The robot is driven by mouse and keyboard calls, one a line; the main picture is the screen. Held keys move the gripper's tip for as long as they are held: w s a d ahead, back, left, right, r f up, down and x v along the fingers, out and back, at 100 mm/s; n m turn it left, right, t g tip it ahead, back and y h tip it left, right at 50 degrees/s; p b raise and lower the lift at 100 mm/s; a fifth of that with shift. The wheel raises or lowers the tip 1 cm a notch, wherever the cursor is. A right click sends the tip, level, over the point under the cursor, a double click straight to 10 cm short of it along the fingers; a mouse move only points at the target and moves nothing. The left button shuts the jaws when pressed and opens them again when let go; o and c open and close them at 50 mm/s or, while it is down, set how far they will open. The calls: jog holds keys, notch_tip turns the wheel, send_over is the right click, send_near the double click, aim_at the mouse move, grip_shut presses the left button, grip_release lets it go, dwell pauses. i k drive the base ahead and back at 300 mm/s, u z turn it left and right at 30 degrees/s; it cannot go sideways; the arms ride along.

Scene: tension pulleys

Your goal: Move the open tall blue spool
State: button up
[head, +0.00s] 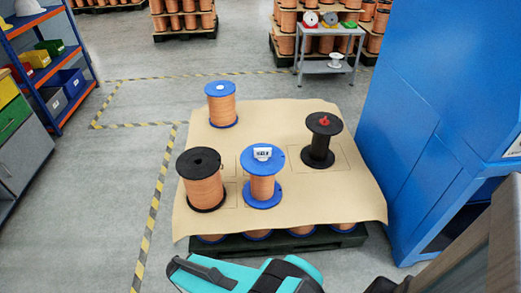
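Two copper-wound spools with blue flanges stand upright on a brown sheet over a pallet. The back blue spool (222,104) is at the back left, with a pale disc at its top centre. The front blue spool (263,187) is near the middle front and has a wider top flange with a white printed label (262,154) on it. I cannot tell for sure which of them is the open tall one. Teal and dark parts of my arm show at the bottom edge, short of the pallet. My gripper's fingers cannot be made out in this view.
A black copper spool (205,190) stands left of the front blue spool. A black spool with a red top piece (323,140) stands at the right. The brown sheet (270,120) has bare room at the back and right. A blue machine (430,110) borders the right side.

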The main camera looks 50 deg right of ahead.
aim_at(262, 191)
jog(key=z, duration=4.65)
jog(key=i, duration=0.1)
jog(key=u, duration=3.5)
